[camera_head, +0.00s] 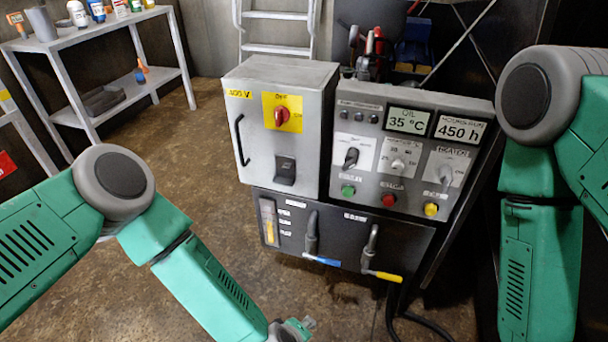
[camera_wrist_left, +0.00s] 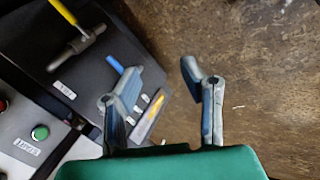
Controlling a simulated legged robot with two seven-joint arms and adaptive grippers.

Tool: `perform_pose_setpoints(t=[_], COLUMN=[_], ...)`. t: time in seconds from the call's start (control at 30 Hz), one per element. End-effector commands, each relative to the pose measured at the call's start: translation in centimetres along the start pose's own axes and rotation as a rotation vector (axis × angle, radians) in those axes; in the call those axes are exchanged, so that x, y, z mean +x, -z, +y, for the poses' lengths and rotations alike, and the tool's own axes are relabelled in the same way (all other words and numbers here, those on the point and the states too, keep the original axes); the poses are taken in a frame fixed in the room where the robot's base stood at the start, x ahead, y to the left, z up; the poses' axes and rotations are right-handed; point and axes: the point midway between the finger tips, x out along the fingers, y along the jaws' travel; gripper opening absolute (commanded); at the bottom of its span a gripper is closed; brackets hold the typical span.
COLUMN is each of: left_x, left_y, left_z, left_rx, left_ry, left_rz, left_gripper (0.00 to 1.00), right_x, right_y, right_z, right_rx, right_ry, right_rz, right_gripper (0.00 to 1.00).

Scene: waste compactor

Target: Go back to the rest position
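My left arm comes in from the left in the head view, and my left gripper (camera_head: 298,328) is partly visible at the bottom edge, low in front of the machine. In the left wrist view the left gripper (camera_wrist_left: 152,78) has its two fingers spread apart with nothing held between them. The blue-handled valve (camera_head: 321,260) is on the machine's lower panel; in the wrist view its blue handle (camera_wrist_left: 115,64) shows beside the left-hand finger. My right arm hangs down at the right of the head view, and its gripper is out of the picture.
The control panel (camera_head: 371,116) and grey 400 V cabinet (camera_head: 252,150) stand ahead. A yellow-handled valve (camera_head: 383,275) sticks out of the lower panel (camera_head: 410,245). A shelf (camera_head: 75,42) with bottles is at back left, a ladder (camera_head: 276,15) behind. The brown floor (camera_head: 190,150) is clear at centre left.

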Motion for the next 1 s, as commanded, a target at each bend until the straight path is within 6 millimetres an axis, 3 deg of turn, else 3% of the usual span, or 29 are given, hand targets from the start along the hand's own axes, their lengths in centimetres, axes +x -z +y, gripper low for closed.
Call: perform_pose_setpoints(t=[0.27,0.5,0.7,0.83,1.0], left_x=[-8.2,-18.9,-25.6,-27.7,-28.1], left_y=[3.5,8.9,11.9,12.7,12.8], left_z=[-6.1,-13.3,-16.8,-17.9,-18.2], left_rx=[0.375,0.688,0.811,0.84,0.848], left_ry=[0.094,0.263,0.372,0.407,0.415], left_rz=[-0.1,-0.219,-0.295,-0.319,-0.326], left_gripper=[0.37,0.37,0.37,0.37,0.37], right_x=[-4.3,-8.0,-9.8,-10.1,-10.1], right_y=[0.2,0.4,0.5,0.5,0.5], right_z=[0.0,0.1,0.1,0.1,0.1], right_rx=[0.0,0.0,0.0,0.0,0.0], right_ry=[0.0,0.0,0.0,0.0,0.0], right_rz=[0.0,0.0,0.0,0.0,0.0], right_gripper=[0.4,0.4,0.4,0.4,0.4])
